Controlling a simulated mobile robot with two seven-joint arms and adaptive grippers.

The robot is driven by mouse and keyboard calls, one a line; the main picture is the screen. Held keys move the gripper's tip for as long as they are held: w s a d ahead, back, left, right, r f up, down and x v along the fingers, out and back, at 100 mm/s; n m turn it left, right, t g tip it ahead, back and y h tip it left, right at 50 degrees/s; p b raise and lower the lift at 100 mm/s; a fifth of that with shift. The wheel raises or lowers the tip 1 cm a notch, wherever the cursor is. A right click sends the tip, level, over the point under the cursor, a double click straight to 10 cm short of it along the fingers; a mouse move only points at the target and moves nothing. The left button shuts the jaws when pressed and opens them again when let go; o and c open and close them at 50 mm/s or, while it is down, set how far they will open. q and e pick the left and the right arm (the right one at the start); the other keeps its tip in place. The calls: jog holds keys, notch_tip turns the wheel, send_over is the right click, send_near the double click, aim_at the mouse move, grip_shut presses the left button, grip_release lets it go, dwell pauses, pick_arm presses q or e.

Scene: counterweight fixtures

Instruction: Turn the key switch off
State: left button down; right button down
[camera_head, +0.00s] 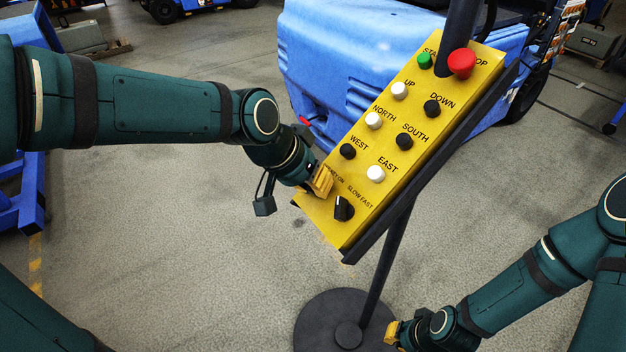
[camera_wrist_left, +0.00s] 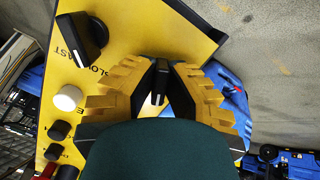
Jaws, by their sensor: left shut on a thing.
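The key switch (camera_wrist_left: 159,80) is a small black knob on the yellow control panel (camera_head: 387,163), at its lower left corner. My left gripper (camera_head: 322,182) is at that corner, with its yellow fingers (camera_wrist_left: 158,97) shut on the key switch, one on each side. In the head view the fingers hide the key switch and cover part of its label. My right gripper (camera_head: 394,335) is low near the stand's base, away from the panel. Its fingers are too small and partly hidden to tell whether they are open.
A black slow/fast selector (camera_head: 343,208) sits right of the key switch. Several buttons rise above, with a red stop button (camera_head: 461,63) at the top. The panel stands on a black post with a round base (camera_head: 322,318). A blue vehicle (camera_head: 345,62) is behind.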

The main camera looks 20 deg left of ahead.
pick_arm(q)
jog(key=shift+s+f+n, duration=0.1)
jog(key=shift+n, duration=1.4)
jog(key=c, duration=1)
grip_release()
jog(key=shift+a+r, duration=0.15)
jog(key=shift+r, duration=0.35)
jog(key=v, duration=1.1)
jog(key=shift+a, duration=0.2)
